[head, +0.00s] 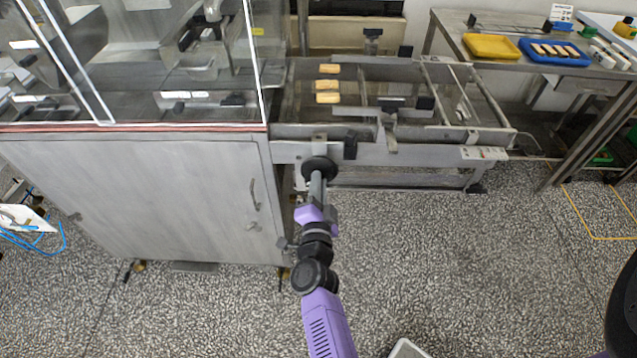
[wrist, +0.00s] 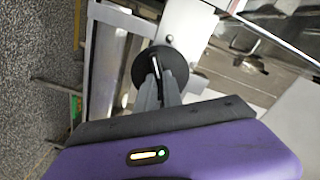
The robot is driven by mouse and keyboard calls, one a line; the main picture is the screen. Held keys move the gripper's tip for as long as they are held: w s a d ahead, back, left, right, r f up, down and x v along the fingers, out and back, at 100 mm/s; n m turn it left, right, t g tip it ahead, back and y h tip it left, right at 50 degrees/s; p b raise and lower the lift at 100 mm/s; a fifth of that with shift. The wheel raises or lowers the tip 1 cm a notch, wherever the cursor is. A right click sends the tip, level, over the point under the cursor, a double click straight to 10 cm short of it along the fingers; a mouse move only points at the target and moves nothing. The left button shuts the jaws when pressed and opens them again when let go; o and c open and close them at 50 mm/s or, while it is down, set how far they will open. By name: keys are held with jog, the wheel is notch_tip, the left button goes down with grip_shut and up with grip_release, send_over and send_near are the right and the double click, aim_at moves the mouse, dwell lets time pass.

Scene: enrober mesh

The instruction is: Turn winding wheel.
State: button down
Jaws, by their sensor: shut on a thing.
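The winding wheel (head: 319,165) is a black disc on the front side of the conveyor frame, just right of the steel cabinet. In the wrist view the wheel (wrist: 141,69) is seen nearly face-on, with a light metal plate behind it. My gripper (head: 317,184) reaches up to it from below. In the wrist view my gripper (wrist: 159,80) has its two grey fingers close together at the wheel's face, shut on a part of the wheel. The fingers hide the gripped part, and a small bright strip shows between them.
The steel cabinet (head: 150,190) with glass panels stands on the left. The mesh conveyor (head: 355,90) behind the wheel carries several biscuit bars (head: 327,86). A side table (head: 450,27) at the back right holds a yellow tray (head: 492,46) and a blue tray (head: 580,60). The speckled floor (head: 480,260) is clear in front.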

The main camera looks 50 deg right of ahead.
jog(key=c, duration=1.5)
grip_release()
jog(key=shift+b+v, duration=0.6)
jog(key=shift+v, duration=3.3)
